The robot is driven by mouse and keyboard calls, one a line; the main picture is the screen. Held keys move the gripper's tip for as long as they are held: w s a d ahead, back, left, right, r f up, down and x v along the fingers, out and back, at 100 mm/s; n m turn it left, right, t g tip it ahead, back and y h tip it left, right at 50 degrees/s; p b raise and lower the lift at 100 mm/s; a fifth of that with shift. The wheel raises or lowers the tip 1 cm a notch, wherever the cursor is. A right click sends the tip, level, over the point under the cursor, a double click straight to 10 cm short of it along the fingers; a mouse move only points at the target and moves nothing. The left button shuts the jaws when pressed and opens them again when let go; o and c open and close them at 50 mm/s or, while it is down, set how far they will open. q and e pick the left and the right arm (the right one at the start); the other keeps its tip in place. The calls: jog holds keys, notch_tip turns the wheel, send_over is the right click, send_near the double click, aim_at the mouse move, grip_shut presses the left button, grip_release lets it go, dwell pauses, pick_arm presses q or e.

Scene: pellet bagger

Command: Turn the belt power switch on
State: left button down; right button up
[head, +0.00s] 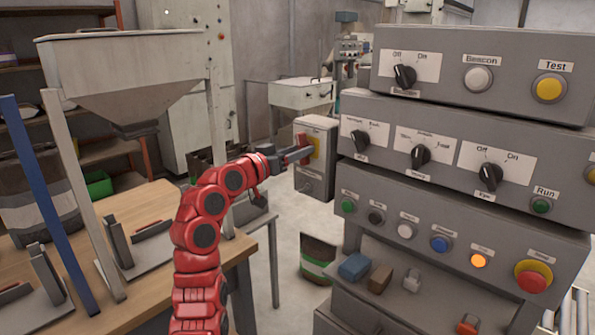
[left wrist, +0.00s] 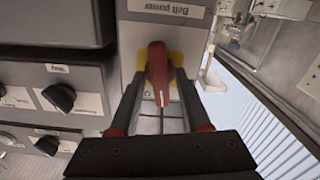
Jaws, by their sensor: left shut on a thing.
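The belt power switch is a red handle (left wrist: 158,68) on a yellow plate (left wrist: 175,70), on the face of a grey box (head: 314,185). In the left wrist view the label "Belt power" (left wrist: 166,9) reads above it. The handle stands roughly upright in that view, between the two fingers. My left gripper (head: 298,154) is shut on the handle; it also shows in the left wrist view (left wrist: 160,100). The fingers partly cover the plate, so the handle's on or off setting is not clear. My right gripper is not in view.
A grey control console (head: 463,135) with several knobs and buttons stands close to the right of the switch box. A wooden table (head: 150,213) with a hopper (head: 125,70) above it is at the left. Small blocks lie on the console's lower shelf (head: 440,300).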

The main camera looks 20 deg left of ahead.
pick_arm(q)
jog(key=m+b, duration=0.2)
jog(key=shift+b, duration=0.35)
dwell(0.4)
jog(key=c, duration=0.8)
grip_release()
jog(key=shift+c, duration=0.2)
jog(key=shift+o, duration=0.6)
jog(key=v, duration=1.7)
jog(key=shift+p, duration=0.35)
